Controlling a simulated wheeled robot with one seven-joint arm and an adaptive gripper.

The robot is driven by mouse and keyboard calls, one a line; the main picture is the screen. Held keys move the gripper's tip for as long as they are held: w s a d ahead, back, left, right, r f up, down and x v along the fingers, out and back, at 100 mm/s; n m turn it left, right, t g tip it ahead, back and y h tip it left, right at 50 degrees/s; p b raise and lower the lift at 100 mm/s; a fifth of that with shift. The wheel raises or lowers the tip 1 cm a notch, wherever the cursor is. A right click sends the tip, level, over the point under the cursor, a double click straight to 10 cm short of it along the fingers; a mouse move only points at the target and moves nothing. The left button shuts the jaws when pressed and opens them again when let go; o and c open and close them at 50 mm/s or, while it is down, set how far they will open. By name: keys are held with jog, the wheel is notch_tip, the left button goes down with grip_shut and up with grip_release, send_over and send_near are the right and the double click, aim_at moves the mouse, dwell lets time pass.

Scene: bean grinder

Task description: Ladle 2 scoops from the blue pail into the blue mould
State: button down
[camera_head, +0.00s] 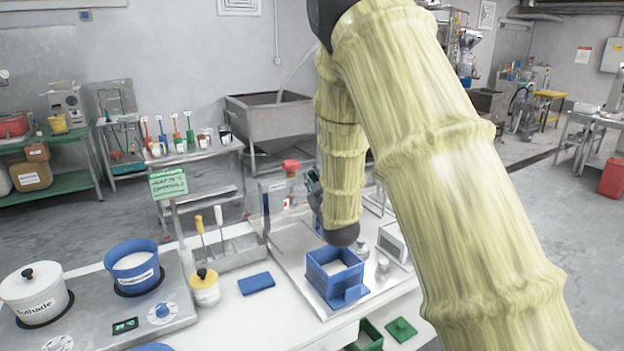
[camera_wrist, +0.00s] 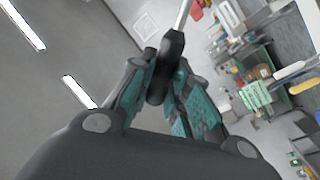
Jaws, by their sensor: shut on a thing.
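The blue pail (camera_head: 134,270) stands at the left on a grey hotplate unit, with a white label and pale contents inside. The blue mould (camera_head: 335,277) is a square, open-topped box on a metal tray, and a pale fill shows inside it. My gripper (camera_wrist: 160,92) is shut on a black handle (camera_wrist: 172,50) with a thin metal shaft, apparently the ladle; its bowl is out of view. In the head view, my gripper (camera_head: 315,190) is mostly hidden behind my arm, above and behind the mould.
A white pot (camera_head: 35,295) stands left of the pail. A holder (camera_head: 222,250) with upright tools stands behind.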

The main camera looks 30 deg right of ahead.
jog(key=shift+w+d+r+m+p, duration=0.1)
jog(key=shift+d+r+m+p, duration=0.4)
jog(key=shift+d, duration=0.25)
jog(key=d+r+m+p, duration=0.1)
jog(key=d+m+p, duration=0.2)
jog(key=d+p, duration=0.1)
jog(key=d+r+m+g+p, duration=0.1)
jog(key=d+r+m+p, duration=0.1)
jog(key=d+p, duration=0.2)
jog(key=shift+s+d+r+m, duration=0.25)
jog(key=shift+d+m, duration=0.15)
jog(key=shift+d, duration=0.65)
